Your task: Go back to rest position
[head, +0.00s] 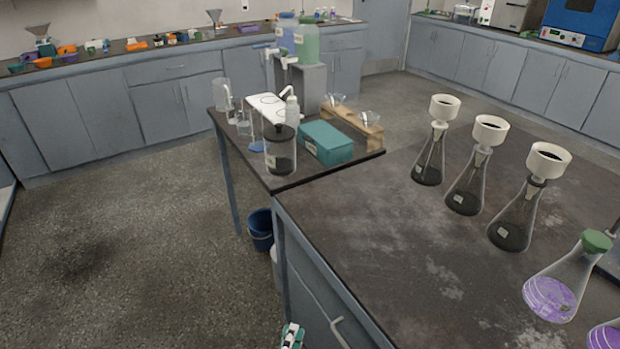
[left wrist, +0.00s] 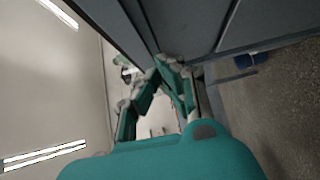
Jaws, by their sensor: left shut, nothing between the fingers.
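My left gripper (head: 292,336) shows at the bottom edge of the head view as a small teal, white and black piece. It is low beside the front of the grey cabinet under the dark bench, and most of it is cut off by the picture's edge. In the left wrist view its teal fingers (left wrist: 163,64) come together at the tips, shut and empty, with a cabinet face close above them. My right gripper is not in view.
The dark bench (head: 385,262) holds several flasks with white funnels, one near flask (head: 507,226), and flasks of purple liquid (head: 553,296). A side table carries a teal box (head: 326,142) and glassware. A blue bucket (head: 261,229) stands below. The floor (head: 130,240) at left is clear.

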